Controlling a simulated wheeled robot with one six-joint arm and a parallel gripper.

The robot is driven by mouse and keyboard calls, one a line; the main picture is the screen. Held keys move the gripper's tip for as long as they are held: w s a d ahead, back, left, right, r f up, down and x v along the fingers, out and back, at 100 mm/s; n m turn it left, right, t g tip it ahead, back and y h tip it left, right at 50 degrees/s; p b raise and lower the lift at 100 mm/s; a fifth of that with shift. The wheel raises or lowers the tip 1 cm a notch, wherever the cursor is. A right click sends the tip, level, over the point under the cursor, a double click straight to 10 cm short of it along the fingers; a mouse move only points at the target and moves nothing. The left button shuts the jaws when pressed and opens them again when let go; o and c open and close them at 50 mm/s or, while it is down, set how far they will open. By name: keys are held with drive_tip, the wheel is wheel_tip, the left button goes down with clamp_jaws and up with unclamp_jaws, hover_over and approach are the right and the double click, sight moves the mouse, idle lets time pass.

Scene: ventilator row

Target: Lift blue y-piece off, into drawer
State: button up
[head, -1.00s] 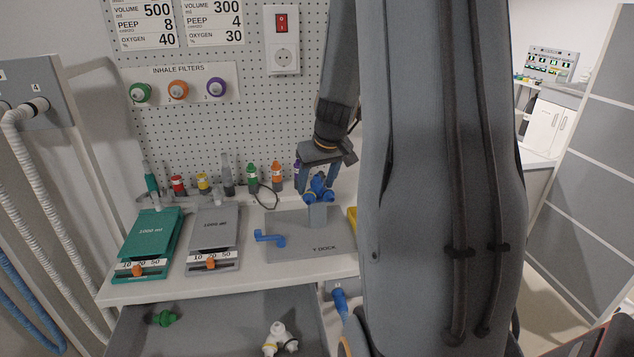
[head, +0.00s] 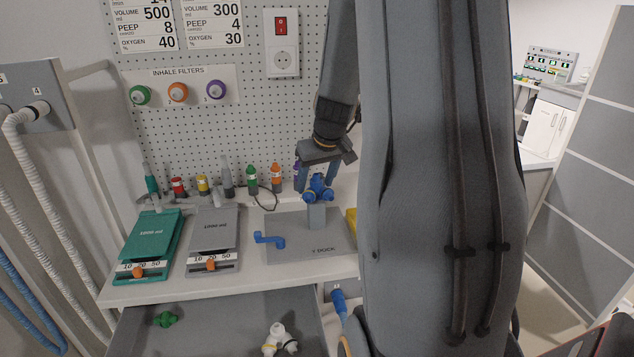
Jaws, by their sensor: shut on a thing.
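The blue y-piece (head: 318,189) sits at the top of the grey post (head: 317,214) on the Y dock plate (head: 291,245). My gripper (head: 318,180) reaches down from above and is shut on the y-piece. I cannot tell whether the y-piece still touches the post. The open drawer (head: 222,324) is below the bench front. It holds a green piece (head: 165,319) at the left and a white y-shaped piece (head: 279,339) at the right.
A blue crank-shaped handle (head: 270,240) lies on the dock plate. Green (head: 150,243) and grey (head: 214,240) test-lung boards stand to the left. Several small coloured bottles line the back by the pegboard (head: 250,120). My arm hides the bench's right side.

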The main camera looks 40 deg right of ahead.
sight(316, 174)
drive_tip(key=shift+r+p, duration=1.55)
drive_tip(key=shift+r, duration=0.5)
drive_tip(key=w+a+f+n+b, duration=0.1)
drive_tip(key=a+f+n, duration=0.1)
drive_tip(key=a, duration=0.6)
drive_tip(key=w+a+f+n+y+b, duration=0.1)
drive_tip(key=w+a+f, duration=0.1)
drive_tip(key=a, duration=0.7)
drive_tip(key=w+a+f+n+y+b, duration=0.1)
drive_tip(key=a+f, duration=0.3)
drive_tip(key=a, duration=0.5)
drive_tip(key=shift+w+f+n, duration=0.25)
drive_tip(key=shift+w+n, duration=0.25)
drive_tip(key=shift+n, duration=0.3)
